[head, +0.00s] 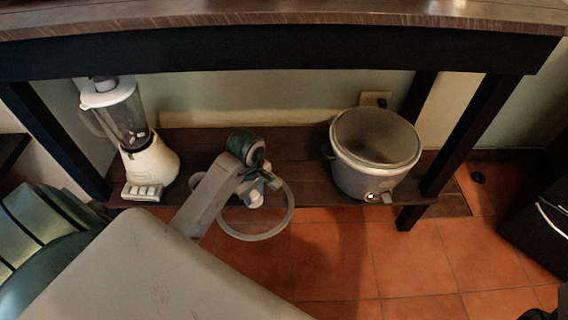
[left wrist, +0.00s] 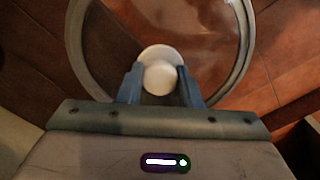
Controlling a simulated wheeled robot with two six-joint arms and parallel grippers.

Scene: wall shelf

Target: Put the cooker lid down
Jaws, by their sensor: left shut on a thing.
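The cooker lid (head: 287,222) is a clear glass disc with a grey rim and a white knob. My left gripper (head: 262,187) is shut on the knob and holds the lid at the front edge of the low shelf. In the left wrist view the white knob (left wrist: 161,77) sits between the two fingers of my left gripper (left wrist: 161,88), with the glass and rim spread beyond it. Whether the lid touches anything beneath cannot be told. The cooker (head: 372,165) stands on the shelf to the right, apart from the lid. My right gripper is not in view.
A white blender (head: 148,160) stands on the low shelf (head: 290,150) at the left. The shelf between blender and cooker looks bare. A dark tabletop (head: 300,15) hangs above, with dark legs at both sides. Tiled floor (head: 420,255) lies in front.

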